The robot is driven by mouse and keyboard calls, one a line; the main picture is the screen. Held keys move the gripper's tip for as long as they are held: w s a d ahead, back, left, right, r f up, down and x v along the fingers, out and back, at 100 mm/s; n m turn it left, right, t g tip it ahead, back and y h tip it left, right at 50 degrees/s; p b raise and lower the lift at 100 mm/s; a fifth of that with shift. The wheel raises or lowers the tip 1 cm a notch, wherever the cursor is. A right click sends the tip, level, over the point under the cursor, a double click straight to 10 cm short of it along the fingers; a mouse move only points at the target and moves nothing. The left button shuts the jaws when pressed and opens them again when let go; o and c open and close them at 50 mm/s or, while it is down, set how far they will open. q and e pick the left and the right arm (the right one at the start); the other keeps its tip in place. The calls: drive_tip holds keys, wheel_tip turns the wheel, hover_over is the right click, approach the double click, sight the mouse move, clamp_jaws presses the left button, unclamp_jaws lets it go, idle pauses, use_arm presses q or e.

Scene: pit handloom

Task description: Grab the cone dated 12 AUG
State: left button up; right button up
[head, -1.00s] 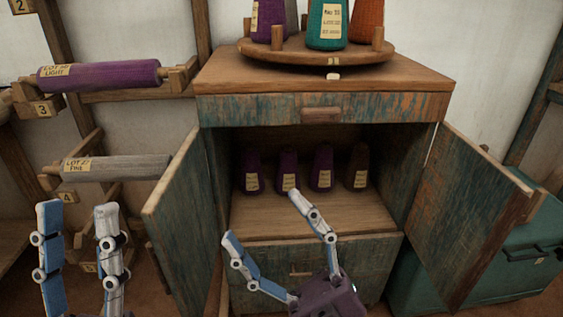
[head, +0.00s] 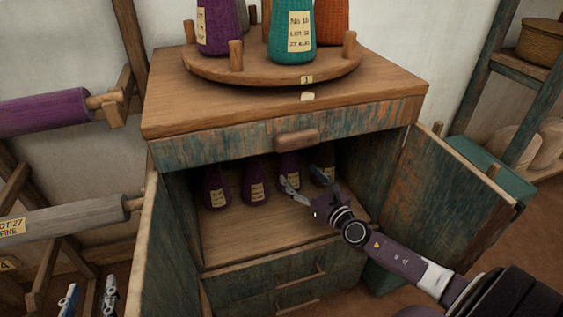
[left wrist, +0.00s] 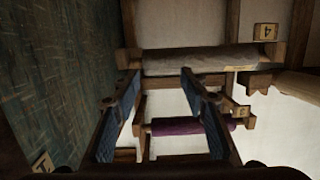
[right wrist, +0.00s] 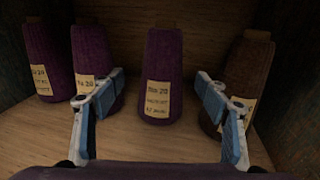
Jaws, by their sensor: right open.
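Inside the open cabinet stand three purple cones, (head: 214,178) (head: 254,173) (head: 289,168) in the head view, and a brown cone (right wrist: 246,85) on the right. All wear cream labels whose dates are too small to read surely. My right gripper (head: 307,180) is open inside the cabinet. In the right wrist view, the rightmost purple cone (right wrist: 162,65) stands upright, centred between the fingertips and a little beyond them. The left fingertip overlaps the neighbouring purple cone (right wrist: 90,50); the right overlaps the brown one. My left gripper (head: 88,297) is open and empty, low outside the cabinet.
The cabinet doors (head: 380,205) stand open on both sides. A round turntable (head: 270,75) with purple, teal and orange cones sits on top. Rollers of purple (head: 42,112) and grey (head: 65,222) cloth are on the left. A shelf (head: 525,66) stands at the right.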

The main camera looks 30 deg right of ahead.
sight(295, 168)
drive_tip(key=shift+w+d+r, duration=0.1)
drive_tip(key=shift+w, duration=1.15)
drive_tip(key=w, duration=0.2)
drive_tip(key=w+b, duration=0.1)
drive_tip(key=w, duration=0.1)
drive_tip(key=shift+d, duration=0.3)
drive_tip(key=shift+w+f, duration=0.2)
drive_tip(key=shift+w, duration=0.2)
use_arm(q)
wheel_tip(295, 168, up, 6)
drive_tip(key=d+t+h, duration=0.1)
drive_tip(key=t, duration=0.2)
drive_tip(key=shift+r, duration=0.25)
use_arm(e)
drive_tip(key=shift+r, duration=0.1)
drive_tip(key=c, duration=1.4)
